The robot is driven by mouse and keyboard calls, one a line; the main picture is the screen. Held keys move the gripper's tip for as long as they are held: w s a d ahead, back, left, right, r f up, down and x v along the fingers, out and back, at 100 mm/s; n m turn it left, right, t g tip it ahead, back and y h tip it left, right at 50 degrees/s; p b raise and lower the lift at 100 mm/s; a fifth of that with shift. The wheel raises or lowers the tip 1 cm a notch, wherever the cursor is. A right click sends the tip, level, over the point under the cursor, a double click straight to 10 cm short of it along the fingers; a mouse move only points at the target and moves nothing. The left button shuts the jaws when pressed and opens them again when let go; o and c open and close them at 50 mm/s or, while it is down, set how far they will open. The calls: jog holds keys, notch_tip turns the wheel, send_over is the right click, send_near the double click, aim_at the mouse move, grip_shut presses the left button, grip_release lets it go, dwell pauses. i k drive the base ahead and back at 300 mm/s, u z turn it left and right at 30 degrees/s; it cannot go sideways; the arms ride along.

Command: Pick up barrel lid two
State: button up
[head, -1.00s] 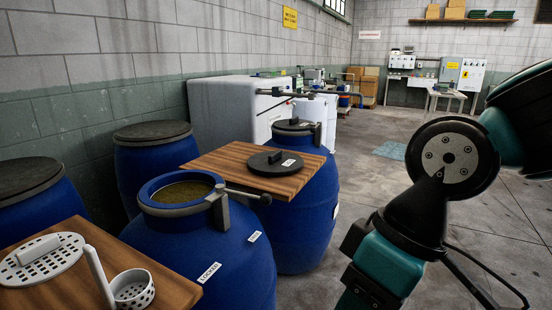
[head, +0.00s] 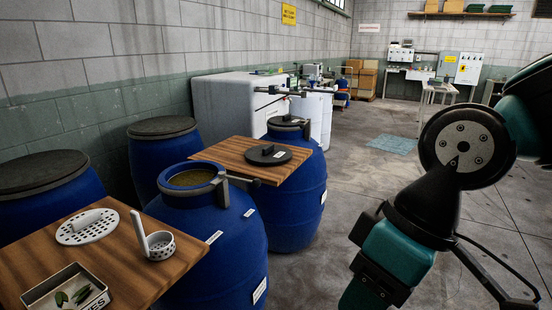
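A round black lid (head: 268,155) with a raised handle and a small white label lies flat on a wooden board beside the open blue barrel; I cannot read the label. The open barrel (head: 215,235) holds a brownish-green content. Another blue barrel (head: 298,205) behind the board has a dark lid (head: 289,123) on top. My arm fills the right side of the head view, well apart from the black lid. My gripper's fingertips are not in view.
A nearer wooden board (head: 160,250) carries a white perforated disc (head: 87,226), a white perforated cup (head: 160,246) and a tray of green leaves (head: 66,292). Two covered blue barrels (head: 165,165) (head: 60,205) stand by the wall. Concrete floor (head: 330,255) is open right of the barrels.

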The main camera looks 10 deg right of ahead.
aim_at(271, 154)
jog(key=z, duration=0.6)
jog(key=i, duration=0.95)
jog(key=z, duration=0.6)
jog(key=i, duration=1.2)
jog(key=u, duration=0.55)
jog(key=i, duration=0.7)
jog(key=u, duration=1.25)
jog(key=i, duration=0.5)
jog(key=u, duration=0.5)
